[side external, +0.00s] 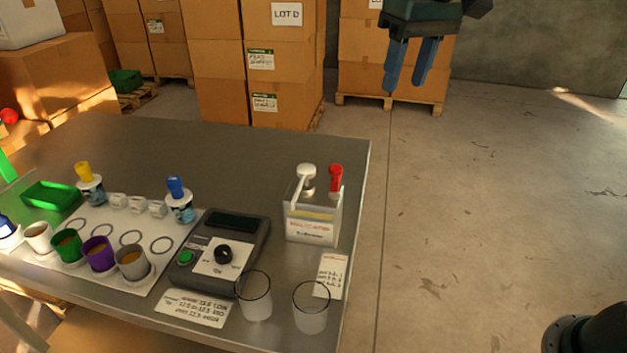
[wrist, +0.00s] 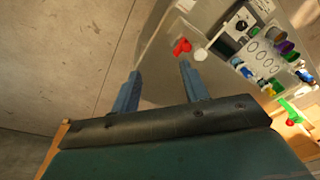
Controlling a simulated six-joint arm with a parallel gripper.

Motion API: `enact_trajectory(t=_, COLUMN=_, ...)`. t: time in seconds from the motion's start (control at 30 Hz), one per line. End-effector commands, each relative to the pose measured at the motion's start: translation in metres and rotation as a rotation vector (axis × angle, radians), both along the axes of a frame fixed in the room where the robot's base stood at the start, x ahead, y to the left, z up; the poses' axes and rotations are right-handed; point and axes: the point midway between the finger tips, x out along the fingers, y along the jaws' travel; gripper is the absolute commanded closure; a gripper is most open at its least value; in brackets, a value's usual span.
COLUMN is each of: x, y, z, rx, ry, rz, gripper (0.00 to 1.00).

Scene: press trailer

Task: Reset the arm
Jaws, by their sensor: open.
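My gripper (side external: 407,66) is at the top of the side external view, raised in the air beyond the table's right edge. Its two blue fingers are apart, with nothing between them. In the wrist view my gripper (wrist: 160,84) also shows open and empty. The metal table (side external: 300,143) lies below and to the left of it in the side external view, and my gripper touches nothing there.
On the table stand a box with a white and a red handle (side external: 314,222), a dark device with a knob (side external: 246,230), two clear glasses (side external: 311,318), and several cups on a white sheet (side external: 128,280). Stacked cartons (side external: 222,75) stand behind. The floor at right is clear.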

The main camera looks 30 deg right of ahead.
Motion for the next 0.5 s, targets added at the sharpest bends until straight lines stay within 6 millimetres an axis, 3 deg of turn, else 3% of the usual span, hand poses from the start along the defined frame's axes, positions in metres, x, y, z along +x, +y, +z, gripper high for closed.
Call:
enact_trajectory(t=0.27, x=-0.055, y=-0.036, z=0.000, rx=0.008, ry=-0.086, rz=-0.001, gripper=0.55)
enact_trajectory(t=0.5, x=-0.103, y=-0.060, z=-0.014, rx=0.006, ry=-0.161, rz=0.001, gripper=0.55)
